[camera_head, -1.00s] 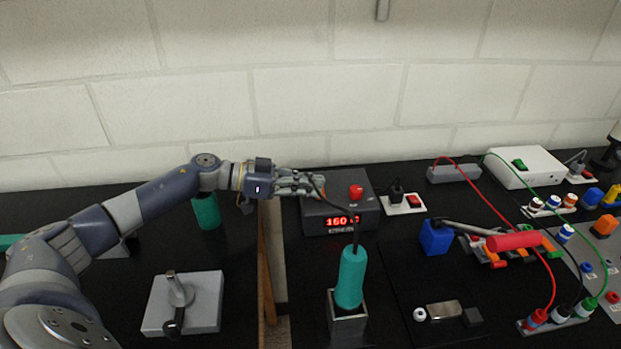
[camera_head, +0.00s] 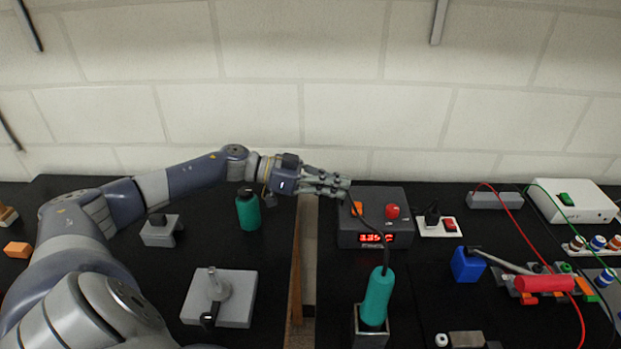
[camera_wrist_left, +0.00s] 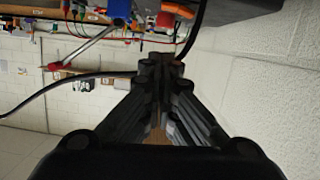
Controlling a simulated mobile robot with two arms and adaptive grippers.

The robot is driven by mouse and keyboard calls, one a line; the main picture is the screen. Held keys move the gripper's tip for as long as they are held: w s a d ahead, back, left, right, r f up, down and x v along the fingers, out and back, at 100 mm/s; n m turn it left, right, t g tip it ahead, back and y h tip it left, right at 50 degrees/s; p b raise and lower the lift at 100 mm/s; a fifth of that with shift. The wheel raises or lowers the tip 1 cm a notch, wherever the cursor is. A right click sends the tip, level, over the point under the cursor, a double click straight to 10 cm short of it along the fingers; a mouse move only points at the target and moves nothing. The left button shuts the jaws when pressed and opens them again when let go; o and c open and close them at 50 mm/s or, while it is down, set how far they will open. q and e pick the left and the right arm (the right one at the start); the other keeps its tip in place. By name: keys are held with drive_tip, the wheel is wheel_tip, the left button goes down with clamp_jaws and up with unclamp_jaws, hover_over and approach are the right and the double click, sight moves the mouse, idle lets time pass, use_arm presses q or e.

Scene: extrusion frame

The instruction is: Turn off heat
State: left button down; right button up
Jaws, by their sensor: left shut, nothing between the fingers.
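The dark grey heat station (camera_head: 376,219) stands on the black bench in the head view, with a lit red number display (camera_head: 375,238) on its front and a red knob (camera_head: 392,211) on top. An orange part (camera_head: 357,208) shows at its top left. My left gripper (camera_head: 346,188) is shut and empty, its fingertips pointing right at the station's upper left corner. I cannot tell if they touch it. In the left wrist view the shut fingers (camera_wrist_left: 160,62) fill the middle. My right gripper is not in view.
A teal-handled iron (camera_head: 377,295) stands in a grey holder (camera_head: 370,337) before the station, its dark cable rising near my fingertips. A white outlet with a red switch (camera_head: 450,225) sits right.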

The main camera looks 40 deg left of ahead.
use_arm(q)
drive_tip(key=b+v, duration=0.1)
drive_tip(key=v, duration=0.5)
drive_tip(key=shift+s+a, duration=0.15)
drive_tip(key=shift+a, duration=0.15)
idle(0.3)
